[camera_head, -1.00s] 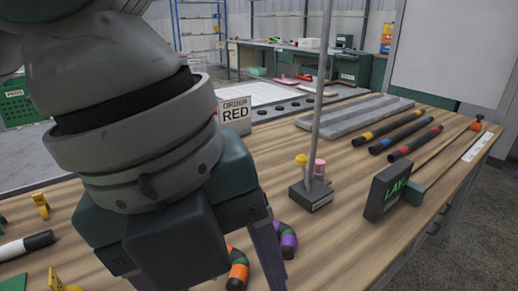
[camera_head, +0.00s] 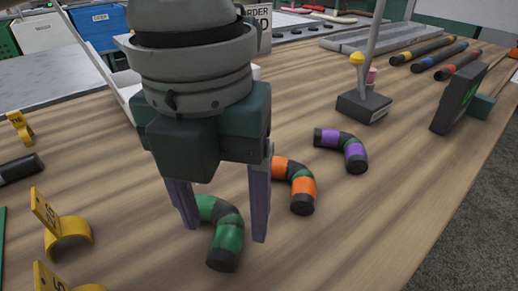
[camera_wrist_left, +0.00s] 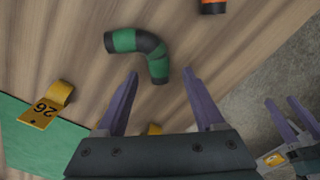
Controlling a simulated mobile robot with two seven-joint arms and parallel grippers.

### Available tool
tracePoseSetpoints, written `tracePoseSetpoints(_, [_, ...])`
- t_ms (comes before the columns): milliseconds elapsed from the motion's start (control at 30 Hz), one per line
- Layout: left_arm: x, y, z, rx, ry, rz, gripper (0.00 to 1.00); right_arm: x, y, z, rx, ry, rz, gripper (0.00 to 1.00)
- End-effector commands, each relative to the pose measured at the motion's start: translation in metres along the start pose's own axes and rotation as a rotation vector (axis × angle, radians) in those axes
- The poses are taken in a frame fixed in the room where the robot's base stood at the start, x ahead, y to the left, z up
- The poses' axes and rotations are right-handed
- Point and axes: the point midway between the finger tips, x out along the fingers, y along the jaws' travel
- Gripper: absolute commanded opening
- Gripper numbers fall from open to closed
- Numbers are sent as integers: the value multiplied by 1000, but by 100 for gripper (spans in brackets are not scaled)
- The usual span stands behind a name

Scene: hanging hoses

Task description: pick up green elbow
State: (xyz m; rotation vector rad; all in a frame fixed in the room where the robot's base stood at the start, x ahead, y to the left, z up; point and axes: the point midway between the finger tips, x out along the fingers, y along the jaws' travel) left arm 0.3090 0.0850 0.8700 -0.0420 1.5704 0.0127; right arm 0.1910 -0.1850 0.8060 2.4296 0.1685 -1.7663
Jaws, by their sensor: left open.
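The green elbow (camera_head: 228,238), a bent tube with green bands and black ends, lies on the wooden table below my left gripper (camera_head: 225,234). In the head view the left fingers are apart, in front of and beside the elbow, and partly hide it. In the left wrist view the elbow (camera_wrist_left: 155,62) lies just beyond the open fingertips (camera_wrist_left: 160,73), with nothing held. Whether a finger touches it cannot be told. My right gripper (camera_wrist_left: 280,98) shows at the right of the wrist view, its fingers apart and empty.
An orange elbow (camera_head: 302,188) lies close to the right of the left gripper, with a purple elbow (camera_head: 354,155) beyond it. Yellow numbered clips (camera_head: 68,232) stand at the left. A post base (camera_head: 364,107) and a dark sign (camera_head: 457,98) stand further back.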

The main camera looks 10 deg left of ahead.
Motion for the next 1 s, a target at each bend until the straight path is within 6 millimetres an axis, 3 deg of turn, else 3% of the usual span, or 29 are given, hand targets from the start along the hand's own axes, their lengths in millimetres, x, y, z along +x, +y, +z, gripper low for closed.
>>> tracePoseSetpoints(200, [36,1,-1,-1,1,1,70,12,-1,4,1,-1,-2,50])
tracePoseSetpoints(433, [37,1,-1,0,-1,0,70,11,-3,4,6,0,-7,50])
tracePoseSetpoints(1000, [36,1,-1,-1,-1,0,6,11,-4,4,7,-1,-9,50])
